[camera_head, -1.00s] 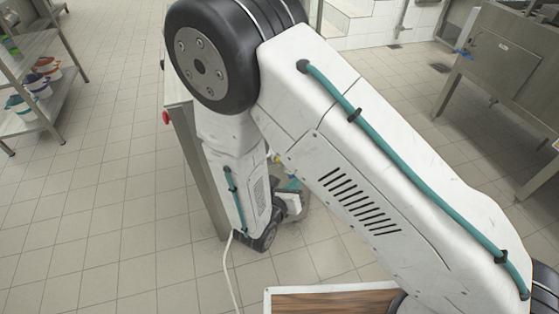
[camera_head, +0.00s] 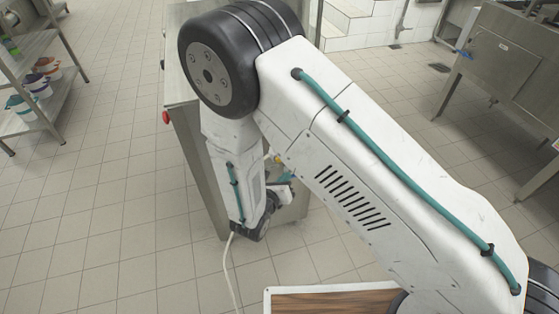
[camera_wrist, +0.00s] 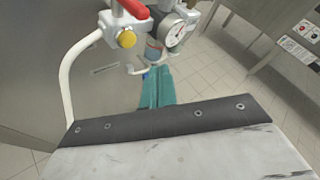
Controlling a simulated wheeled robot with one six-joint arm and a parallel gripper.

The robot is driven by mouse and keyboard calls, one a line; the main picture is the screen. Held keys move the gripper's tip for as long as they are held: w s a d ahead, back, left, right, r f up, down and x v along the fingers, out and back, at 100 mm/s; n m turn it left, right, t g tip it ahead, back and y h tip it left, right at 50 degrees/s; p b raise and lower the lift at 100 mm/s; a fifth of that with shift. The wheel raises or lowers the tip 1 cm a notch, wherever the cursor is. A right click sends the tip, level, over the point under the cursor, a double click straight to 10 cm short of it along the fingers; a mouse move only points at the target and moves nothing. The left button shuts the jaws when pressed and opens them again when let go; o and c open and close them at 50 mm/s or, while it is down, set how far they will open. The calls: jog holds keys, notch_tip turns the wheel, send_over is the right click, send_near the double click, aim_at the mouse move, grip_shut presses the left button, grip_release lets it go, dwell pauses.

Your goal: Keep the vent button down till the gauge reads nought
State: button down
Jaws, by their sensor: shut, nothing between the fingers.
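In the wrist view, a round yellow button (camera_wrist: 127,39), likely the vent button, sits on a white fitting below a red lever (camera_wrist: 133,8). A round white-faced gauge (camera_wrist: 174,33) stands to its right; its dark needle shows, but the reading is too small to tell. My gripper (camera_wrist: 157,75) has teal fingers, shut and empty. In the picture its tips lie below and right of the button and below the gauge, apart from the button. In the head view my arm hides most of this area.
A white curved pipe (camera_wrist: 66,85) runs down left of the button beside a steel panel (camera_wrist: 30,60). In the head view, a shelf with tubs (camera_head: 38,85) stands at left and a steel unit (camera_head: 500,65) at right.

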aim_at(279, 160)
jog(key=shift+w+a, duration=0.25)
jog(key=shift+w, duration=0.65)
jog(key=shift+w+a, duration=0.25)
jog(key=shift+w, duration=0.65)
jog(key=shift+w, duration=0.15)
dwell(0.6)
jog(key=shift+w+a, duration=0.1)
jog(key=shift+w, duration=0.2)
jog(key=shift+w+a, duration=0.15)
jog(key=shift+w, duration=0.3)
dwell(1.6)
jog(key=shift+s, duration=0.1)
dwell(2.4)
jog(key=shift+s+d, duration=0.25)
jog(key=shift+s, duration=0.55)
